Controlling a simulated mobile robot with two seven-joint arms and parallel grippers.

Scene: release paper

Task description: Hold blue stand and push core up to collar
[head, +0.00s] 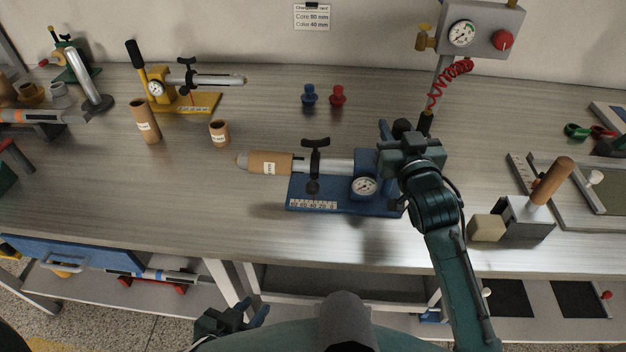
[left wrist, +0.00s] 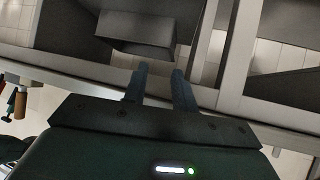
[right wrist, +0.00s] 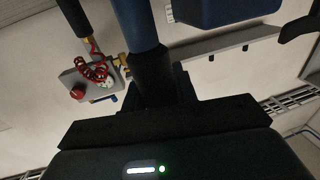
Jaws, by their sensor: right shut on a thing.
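The blue stand (head: 300,190) lies on the bench with a grey shaft (head: 341,165) pointing left. The cardboard core (head: 281,159), with a white label, is around the shaft near its tapered left end. The black collar (head: 316,166) with a T-handle is on the shaft right of the core, with a short gap of bare shaft between them. My right gripper (head: 392,138) is at the stand's right end, shut on its dark handle (right wrist: 152,72), below a blue post. My left gripper (head: 258,314) is open and empty, low in front of the bench; its fingers also show in the left wrist view (left wrist: 161,88).
A yellow stand (head: 205,102) and two loose cardboard cores (head: 146,122) (head: 219,133) are at the left. Blue and red knobs (head: 309,95) (head: 338,96) stand behind. A gauge box (head: 482,30) with a red coiled hose is at the back. A wooden-handled block (head: 524,218) is at the right.

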